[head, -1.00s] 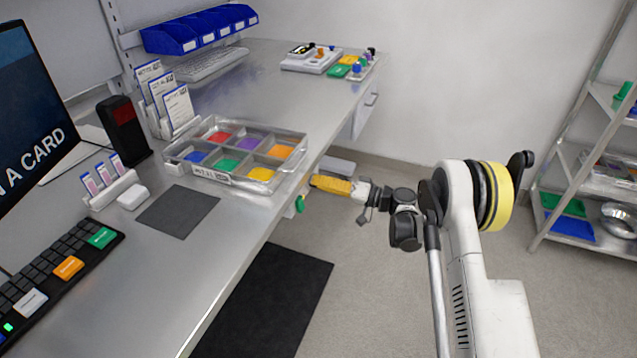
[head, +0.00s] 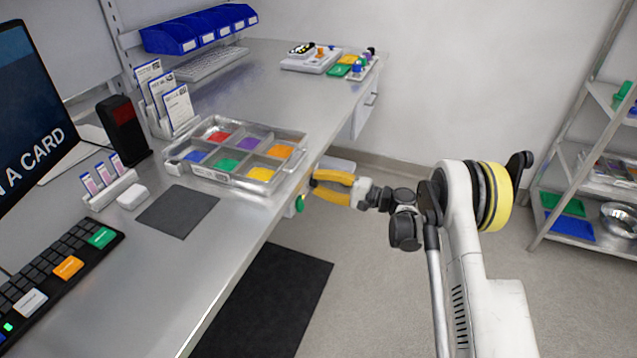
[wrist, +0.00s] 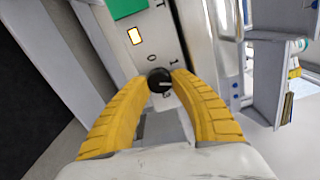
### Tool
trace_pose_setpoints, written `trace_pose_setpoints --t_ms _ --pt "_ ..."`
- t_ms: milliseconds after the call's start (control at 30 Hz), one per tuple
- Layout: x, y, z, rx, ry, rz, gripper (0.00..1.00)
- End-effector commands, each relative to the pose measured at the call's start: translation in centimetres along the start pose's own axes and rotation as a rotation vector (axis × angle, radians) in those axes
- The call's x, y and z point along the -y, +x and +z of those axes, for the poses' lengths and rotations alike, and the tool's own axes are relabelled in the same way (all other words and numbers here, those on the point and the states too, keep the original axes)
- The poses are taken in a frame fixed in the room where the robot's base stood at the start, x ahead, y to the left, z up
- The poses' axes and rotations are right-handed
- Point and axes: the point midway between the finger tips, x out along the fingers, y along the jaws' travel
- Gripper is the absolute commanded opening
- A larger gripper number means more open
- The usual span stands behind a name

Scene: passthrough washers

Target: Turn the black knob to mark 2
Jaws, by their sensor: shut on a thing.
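The black knob (wrist: 159,80) sits on a pale panel (wrist: 165,37) on the side of the bench. Marks 0 and 1 show above it in the wrist view; another mark, partly hidden, shows just below it. The knob's light pointer line aims roughly right, between mark 1 and the lower mark; its exact angle is hard to read. My gripper (wrist: 158,76) has its two yellow fingers shut on the knob, one on each side.
A lit amber lamp (wrist: 134,36) and a green part (wrist: 127,7) are on the same panel. A tray with coloured compartments (head: 215,178) stands on the bench above. A dark mat (head: 268,300) lies on the floor. The floor between bench and shelf rack (head: 585,150) is open.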

Motion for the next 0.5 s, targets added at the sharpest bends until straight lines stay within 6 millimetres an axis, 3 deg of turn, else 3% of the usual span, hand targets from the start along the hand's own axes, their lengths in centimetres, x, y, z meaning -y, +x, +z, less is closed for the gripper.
trace_pose_setpoints --t_ms 500 --pt "-0.01 0.05 0.02 0.000 0.146 0.000 0.00"
